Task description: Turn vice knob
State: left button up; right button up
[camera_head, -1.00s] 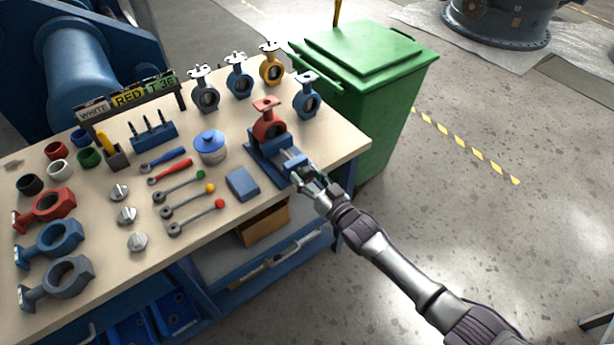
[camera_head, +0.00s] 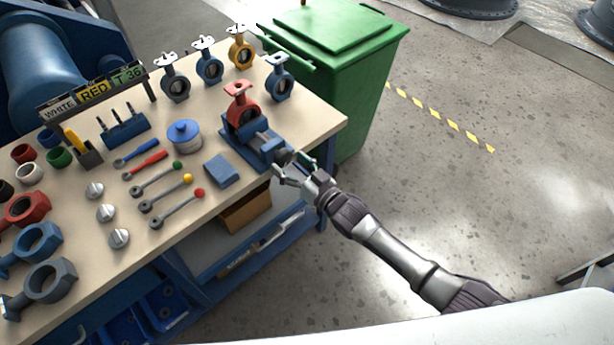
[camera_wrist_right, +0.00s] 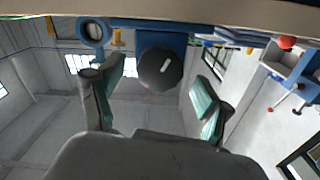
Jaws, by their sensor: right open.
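The blue vice (camera_head: 252,143) stands at the bench's right front edge and holds a red butterfly valve (camera_head: 240,103) upright. Its dark round knob (camera_head: 284,158) faces my right gripper (camera_head: 288,170). The right gripper is open just off the bench edge, with its fingers spread around the knob end. In the right wrist view the knob (camera_wrist_right: 161,68), with a light slot mark, sits between the two open fingers of the right gripper (camera_wrist_right: 160,76). Gaps show on both sides, so the fingers appear clear of it. My left gripper is not in view.
The bench (camera_head: 205,215) also carries a blue block (camera_head: 222,170), a blue-lidded pot (camera_head: 184,136), levers, knobs and several valves. A green bin (camera_head: 345,75) stands behind the vice. The floor to the right is open.

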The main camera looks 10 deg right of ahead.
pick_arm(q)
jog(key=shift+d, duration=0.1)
pick_arm(e)
jog(key=v, duration=0.9)
jog(key=shift+s+d, duration=0.25)
jog(key=shift+s, duration=0.05)
jog(key=s+d+f+m+g+h, duration=0.1)
jog(key=s+d+f+g+h, duration=0.2)
jog(key=f, duration=0.6)
jog(key=s+d+f+h, duration=0.2)
jog(key=s+d+f, duration=0.15)
jog(key=f, duration=0.45)
jog(key=s+d+f+m+g+h, duration=0.1)
jog(key=s+d+f+g+h, duration=0.2)
jog(key=f, duration=0.6)
jog(key=s+d+f+g+h, duration=0.1)
jog(key=s+f, duration=0.4)
jog(key=s, duration=0.6)
jog(key=s+d+f+g, duration=0.3)
jog(key=s+f, duration=0.3)
jog(key=s, duration=0.5)
jog(key=s+d+f+g+h, duration=0.1)
jog(key=s+f, duration=0.5)
jog(key=s, duration=0.6)
jog(key=d+g, duration=0.1)
jog(key=g, duration=0.1)
jog(key=shift+d+g+h, duration=0.25)
jog(key=shift+g+h, duration=0.05)
